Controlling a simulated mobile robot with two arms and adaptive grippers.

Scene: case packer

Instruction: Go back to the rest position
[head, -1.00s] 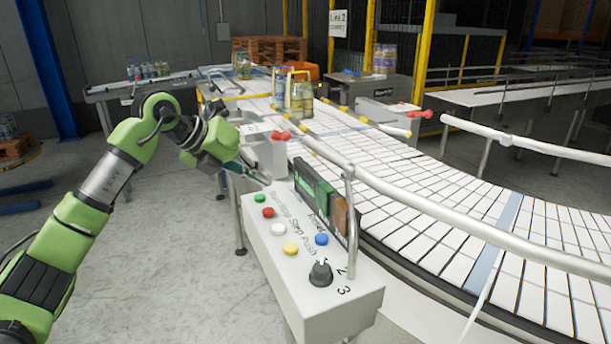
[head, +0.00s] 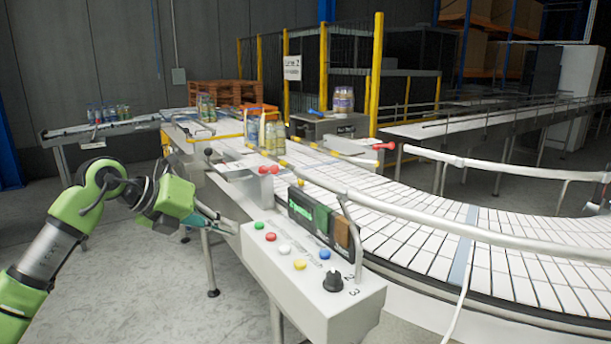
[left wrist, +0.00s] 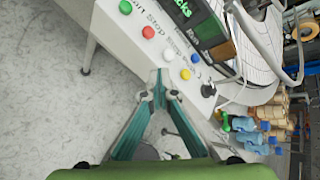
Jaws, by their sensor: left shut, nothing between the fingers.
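My left gripper (head: 222,225) is beside the left end of the white control box (head: 308,308) in the head view. Its fingers come together at the tips, with nothing between them. In the left wrist view the closed fingertips (left wrist: 159,78) point toward the box's edge, near its row of coloured buttons. The box carries a green button (head: 258,225), a red button (head: 270,236), a white, a yellow and a blue button, a black knob (head: 332,281) and a small display (head: 302,215). My right gripper is not in view.
A curved white conveyor (head: 400,212) with a metal guard rail (head: 440,226) runs behind the box. Jars (head: 272,137) stand on its far part. Another table with bottles (head: 107,113) is at the far left. Grey floor (head: 160,290) is open at the front left.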

